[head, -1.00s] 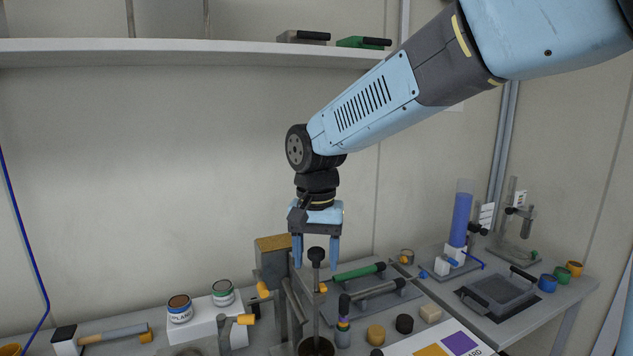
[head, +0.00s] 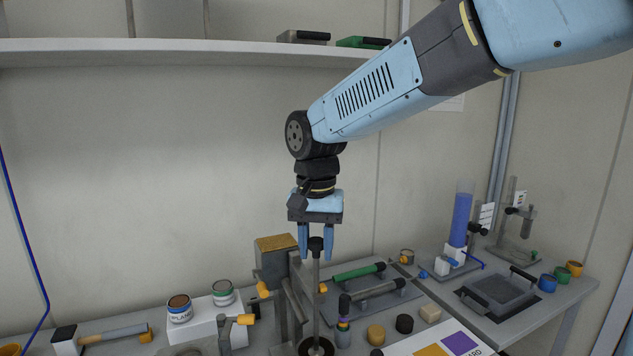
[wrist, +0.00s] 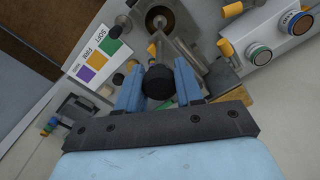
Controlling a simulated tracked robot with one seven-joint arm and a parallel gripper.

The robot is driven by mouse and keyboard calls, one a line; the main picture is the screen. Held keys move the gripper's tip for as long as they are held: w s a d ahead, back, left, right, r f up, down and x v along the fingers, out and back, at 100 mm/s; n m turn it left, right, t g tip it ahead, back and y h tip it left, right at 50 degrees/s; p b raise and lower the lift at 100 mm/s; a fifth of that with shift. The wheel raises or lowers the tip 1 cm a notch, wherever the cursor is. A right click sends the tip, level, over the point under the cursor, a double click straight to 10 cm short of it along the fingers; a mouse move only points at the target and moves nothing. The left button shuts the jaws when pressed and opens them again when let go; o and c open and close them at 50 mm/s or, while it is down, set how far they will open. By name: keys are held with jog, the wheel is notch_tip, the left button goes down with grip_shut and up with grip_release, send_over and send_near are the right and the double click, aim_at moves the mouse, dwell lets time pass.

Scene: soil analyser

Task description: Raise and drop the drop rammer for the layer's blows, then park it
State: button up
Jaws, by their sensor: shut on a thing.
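My gripper (head: 316,243) has its two blue fingers shut on the black knob of the drop rammer (head: 316,275). In the head view the rammer's thin grey rod stands upright below the fingers, and its lower end goes down into a dark round mould (head: 316,347) at the bottom edge. In the wrist view the black round knob (wrist: 158,82) sits between the blue fingers, and the mould opening (wrist: 159,19) shows beyond it. The rammer's foot inside the mould cannot be made out.
A grey stand with a wooden top (head: 279,243) is close on the left of the rod. A tray with green and black handled tools (head: 375,298) lies to the right. Two small tins (head: 180,309) stand on a white block at left. A shelf (head: 190,52) runs above.

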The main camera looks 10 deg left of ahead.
jog(key=shift+r, duration=3.9)
jog(key=o, duration=1.1)
jog(key=shift+r, duration=1.5)
